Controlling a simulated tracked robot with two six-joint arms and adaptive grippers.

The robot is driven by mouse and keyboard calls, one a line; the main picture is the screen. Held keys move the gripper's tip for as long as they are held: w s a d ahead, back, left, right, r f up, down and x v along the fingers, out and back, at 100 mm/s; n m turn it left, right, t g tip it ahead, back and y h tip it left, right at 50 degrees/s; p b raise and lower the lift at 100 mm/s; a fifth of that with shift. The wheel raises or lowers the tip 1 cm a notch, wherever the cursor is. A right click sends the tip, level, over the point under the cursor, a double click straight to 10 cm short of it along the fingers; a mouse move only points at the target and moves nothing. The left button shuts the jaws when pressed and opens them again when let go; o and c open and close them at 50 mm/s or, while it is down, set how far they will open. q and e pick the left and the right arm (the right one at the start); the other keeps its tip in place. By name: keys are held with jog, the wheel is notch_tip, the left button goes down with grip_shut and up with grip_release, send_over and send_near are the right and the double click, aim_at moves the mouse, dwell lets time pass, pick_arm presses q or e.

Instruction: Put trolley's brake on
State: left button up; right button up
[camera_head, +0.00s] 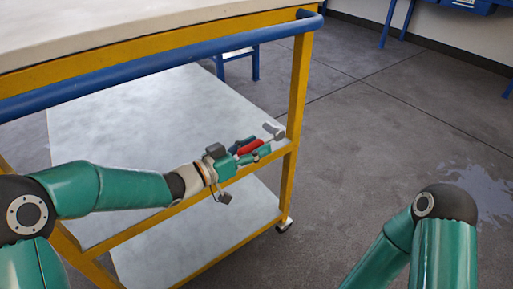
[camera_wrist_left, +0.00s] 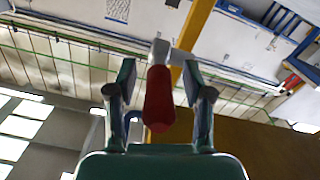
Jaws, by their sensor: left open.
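The trolley has a yellow frame (camera_head: 297,95), a blue push bar (camera_head: 150,68) and pale shelves, and fills the left of the head view. A red brake lever (camera_head: 251,146) with a grey end piece (camera_head: 273,130) shows by the trolley's right post. My left gripper (camera_head: 250,149) is open around the red lever. In the left wrist view the red lever (camera_wrist_left: 158,98) lies between the two fingers of my left gripper (camera_wrist_left: 158,76), with a gap on each side. My right gripper is out of view.
A caster (camera_head: 284,225) is under the trolley's right corner. The grey floor to the right is clear, with a wet-looking patch (camera_head: 478,190). Blue furniture (camera_head: 465,5) stands by the far wall. My right arm's elbow is at lower right.

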pick_arm(q)
jog(key=shift+w+d, duration=0.25)
jog(key=shift+d, duration=0.15)
grip_shut()
